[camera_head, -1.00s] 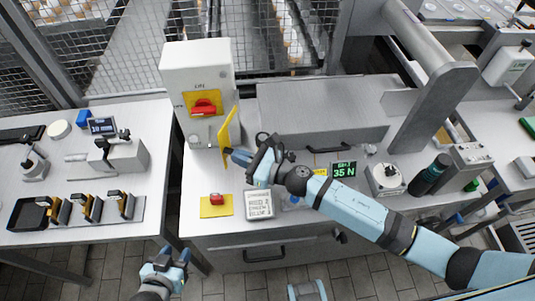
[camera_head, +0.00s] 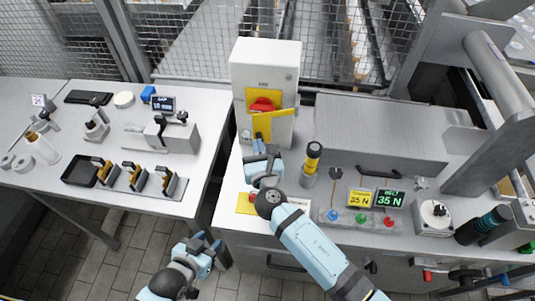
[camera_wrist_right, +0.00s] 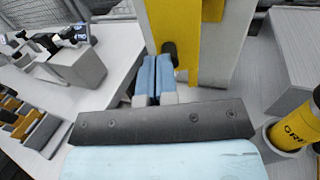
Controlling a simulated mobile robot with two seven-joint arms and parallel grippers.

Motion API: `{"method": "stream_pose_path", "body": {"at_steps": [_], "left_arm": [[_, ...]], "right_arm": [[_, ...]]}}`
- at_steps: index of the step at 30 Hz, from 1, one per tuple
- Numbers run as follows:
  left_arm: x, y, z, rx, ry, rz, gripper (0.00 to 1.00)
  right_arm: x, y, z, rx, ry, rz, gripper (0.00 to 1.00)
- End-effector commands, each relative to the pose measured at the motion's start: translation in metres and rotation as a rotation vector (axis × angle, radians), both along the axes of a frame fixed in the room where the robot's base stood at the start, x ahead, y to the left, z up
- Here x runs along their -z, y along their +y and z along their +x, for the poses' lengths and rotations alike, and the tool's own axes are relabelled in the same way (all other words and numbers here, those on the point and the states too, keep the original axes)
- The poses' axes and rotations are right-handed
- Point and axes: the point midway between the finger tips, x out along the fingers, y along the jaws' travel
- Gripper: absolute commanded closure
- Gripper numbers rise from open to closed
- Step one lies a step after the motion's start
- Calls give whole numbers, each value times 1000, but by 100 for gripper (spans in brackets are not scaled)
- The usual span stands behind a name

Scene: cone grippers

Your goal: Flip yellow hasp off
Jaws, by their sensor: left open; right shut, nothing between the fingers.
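The yellow hasp (camera_head: 278,125) is on the white switch box (camera_head: 284,65), showing its broad face just below the red knob (camera_head: 262,105) and covering part of the box front. In the right wrist view the hasp (camera_wrist_right: 176,28) stands just beyond my fingertips. My right gripper (camera_head: 262,147) is shut and empty, its fingers pointing at the lower part of the hasp; its blue fingers also show in the wrist view (camera_wrist_right: 156,75). Whether they touch the hasp I cannot tell. My left gripper (camera_head: 216,248) is open and empty, low in front of the benches.
A yellow-black cylinder (camera_head: 313,155) stands right of my right gripper. A yellow plate with a red button (camera_head: 246,203) lies close beside my right wrist. A long grey housing (camera_head: 385,135) fills the bench back. Clamps and a black tray (camera_head: 80,170) are on the left bench.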

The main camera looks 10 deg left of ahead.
Motion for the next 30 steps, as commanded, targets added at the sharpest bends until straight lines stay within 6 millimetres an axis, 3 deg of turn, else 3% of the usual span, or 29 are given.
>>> {"method": "stream_pose_path", "body": {"at_steps": [15,30], "left_arm": [[3,0,1,0,-5,-1,57],[5,0,1,0,-3,1,57]], "right_arm": [[0,24,34,-9,-1,-1,100],[-1,27,41,-9,-2,1,100]]}}
